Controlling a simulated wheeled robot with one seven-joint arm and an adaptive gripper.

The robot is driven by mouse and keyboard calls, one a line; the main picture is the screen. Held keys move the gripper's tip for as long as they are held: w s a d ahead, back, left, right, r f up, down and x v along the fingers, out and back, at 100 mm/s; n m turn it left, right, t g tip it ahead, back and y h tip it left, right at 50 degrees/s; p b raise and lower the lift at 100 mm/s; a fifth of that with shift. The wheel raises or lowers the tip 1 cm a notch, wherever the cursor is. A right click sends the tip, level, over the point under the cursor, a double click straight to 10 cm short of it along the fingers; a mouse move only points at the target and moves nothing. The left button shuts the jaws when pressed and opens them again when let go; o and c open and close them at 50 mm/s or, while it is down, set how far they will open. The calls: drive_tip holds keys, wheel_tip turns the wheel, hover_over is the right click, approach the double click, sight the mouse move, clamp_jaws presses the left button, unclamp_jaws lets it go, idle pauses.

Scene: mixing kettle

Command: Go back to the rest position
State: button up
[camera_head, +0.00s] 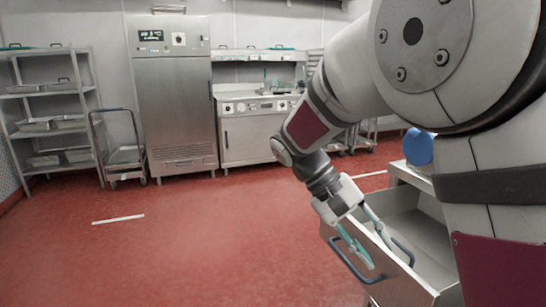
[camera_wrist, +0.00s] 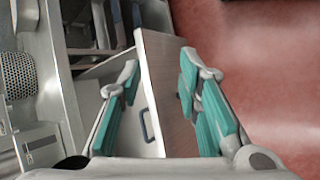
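My gripper (camera_head: 380,257) has teal finger pads and hangs at the open metal drawer (camera_head: 418,226) on the right of the head view. In the wrist view my gripper (camera_wrist: 158,72) has its two fingers wide apart, with the drawer's upright front panel (camera_wrist: 165,85) showing between them. I cannot tell whether either finger touches the panel. A dark blue handle (camera_head: 349,263) shows at the drawer front, and a dark handle (camera_wrist: 148,125) also shows in the wrist view.
A blue rounded object (camera_head: 418,147) stands on the counter above the drawer. A perforated metal part (camera_wrist: 17,74) is at the wrist view's left. Shelves (camera_head: 50,110), a trolley (camera_head: 120,157) and a steel cabinet (camera_head: 175,95) stand at the back.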

drive_tip(key=s+d+r+t+y, duration=0.15)
drive_tip(key=s+t+y, duration=0.5)
drive_tip(key=s, duration=2.05)
wheel_tip(320, 180, up, 23)
drive_tip(key=t+y+p, duration=0.1)
drive_tip(key=t+p, duration=0.1)
drive_tip(key=p, duration=1.8)
drive_tip(key=shift+s+a+f+n+p, duration=0.2)
drive_tip(key=shift+n+p, duration=0.1)
drive_tip(key=shift+p, duration=0.1)
